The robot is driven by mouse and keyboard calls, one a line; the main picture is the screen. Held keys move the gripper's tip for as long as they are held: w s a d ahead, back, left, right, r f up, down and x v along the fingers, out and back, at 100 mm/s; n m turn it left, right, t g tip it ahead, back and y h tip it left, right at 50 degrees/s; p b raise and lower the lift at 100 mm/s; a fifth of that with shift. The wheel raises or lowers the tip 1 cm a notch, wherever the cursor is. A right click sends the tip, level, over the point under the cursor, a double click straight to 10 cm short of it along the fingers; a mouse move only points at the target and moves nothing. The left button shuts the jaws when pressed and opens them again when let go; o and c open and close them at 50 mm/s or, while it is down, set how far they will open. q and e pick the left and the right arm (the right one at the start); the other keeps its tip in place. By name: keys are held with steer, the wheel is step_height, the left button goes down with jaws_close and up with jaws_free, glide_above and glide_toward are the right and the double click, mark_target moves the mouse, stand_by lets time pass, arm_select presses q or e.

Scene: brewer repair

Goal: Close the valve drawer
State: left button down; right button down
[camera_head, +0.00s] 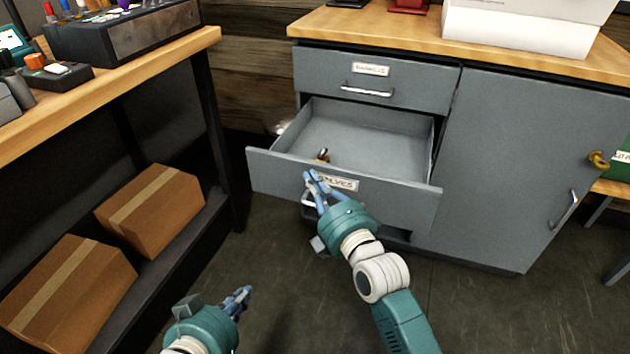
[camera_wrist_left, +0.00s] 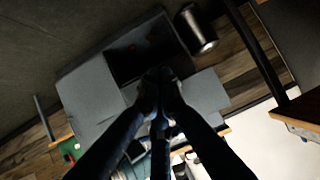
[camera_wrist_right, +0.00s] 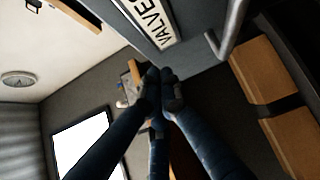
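The grey valve drawer (camera_head: 390,205) is pulled well out of the cabinet. Its front bears a label reading VALVES (camera_head: 338,183); the label also shows in the right wrist view (camera_wrist_right: 150,22). A small brass-and-dark part (camera_head: 323,155) lies inside near the front. The drawer's handle (camera_head: 307,205) is partly hidden by my right gripper (camera_head: 315,185), and a metal bar of it shows in the right wrist view (camera_wrist_right: 233,30). My right gripper is shut and empty, close to the drawer front; contact is unclear. My left gripper (camera_head: 240,298) is shut and empty, low over the floor.
A shut upper drawer (camera_head: 375,75) and a cabinet door (camera_head: 525,165) are beside the valve drawer. At left, a wooden workbench (camera_head: 120,80) has cardboard boxes (camera_head: 150,210) on its lower shelf. The floor before the drawer is clear.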

arm_select(q)
steer(key=shift+w+d+r+t, duration=0.2)
steer(key=shift+w+r+t, duration=0.15)
steer(key=shift+r, duration=0.15)
steer(key=shift+w+d+r+t, duration=0.15)
steer(key=shift+w+r+t, duration=0.1)
steer(key=shift+w+r, duration=0.15)
arm_select(e)
steer(key=shift+w+d, duration=0.2)
steer(key=shift+w, duration=0.4)
